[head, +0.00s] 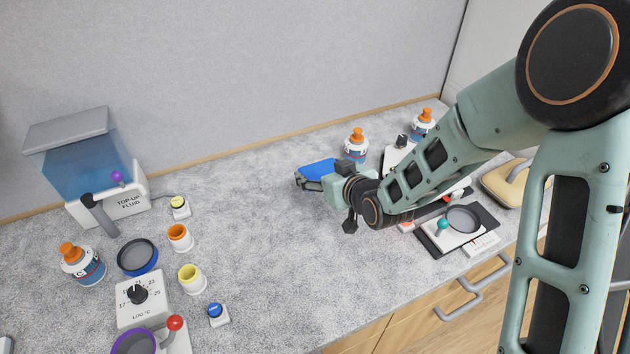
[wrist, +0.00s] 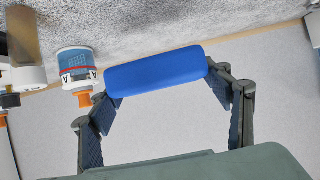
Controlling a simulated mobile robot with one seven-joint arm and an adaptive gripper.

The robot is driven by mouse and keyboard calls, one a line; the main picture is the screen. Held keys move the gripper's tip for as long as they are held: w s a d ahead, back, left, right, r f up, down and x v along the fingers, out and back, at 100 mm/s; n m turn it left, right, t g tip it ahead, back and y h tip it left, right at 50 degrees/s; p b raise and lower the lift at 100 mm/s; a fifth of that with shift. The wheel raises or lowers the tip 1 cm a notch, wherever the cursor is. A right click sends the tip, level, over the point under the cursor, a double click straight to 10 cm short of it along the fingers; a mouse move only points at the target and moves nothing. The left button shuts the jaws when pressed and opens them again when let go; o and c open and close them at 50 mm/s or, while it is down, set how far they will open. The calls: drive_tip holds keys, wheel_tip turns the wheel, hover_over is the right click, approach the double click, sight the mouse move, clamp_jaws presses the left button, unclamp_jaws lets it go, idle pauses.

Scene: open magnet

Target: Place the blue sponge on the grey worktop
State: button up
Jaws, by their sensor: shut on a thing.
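The blue sponge (head: 318,170) is in my gripper (head: 308,182), above the back middle part of the grey worktop (head: 265,240) in the head view. In the wrist view the sponge (wrist: 157,71) is a long rounded block, its two ends between the fingertips of my gripper (wrist: 160,85). The fingers are shut on it. The head view does not clearly show how high the sponge is above the worktop.
Bottles with orange caps (head: 356,144) stand behind and right of my gripper; one bottle (wrist: 78,72) is close to the sponge in the wrist view. A fluid tank (head: 85,150), cups and a dial box (head: 140,298) stand at the left. The middle of the worktop is clear.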

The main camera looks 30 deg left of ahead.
sight(315, 175)
drive_tip(key=w+a+f, duration=0.2)
drive_tip(key=f, duration=0.1)
drive_tip(key=a+f, duration=0.1)
drive_tip(key=f, duration=0.1)
drive_tip(key=shift+w+f+p, duration=0.1)
drive_tip(key=shift+w+p, duration=0.3)
drive_tip(key=shift+f, duration=1.4)
drive_tip(key=shift+f, duration=0.15)
drive_tip(key=o, duration=0.9)
drive_tip(key=shift+o, duration=0.2)
drive_tip(key=shift+r, duration=0.3)
drive_tip(key=b+v, duration=0.1)
drive_tip(key=v, duration=1.1)
drive_tip(key=shift+d+f, duration=0.15)
drive_tip(key=shift+f, duration=0.05)
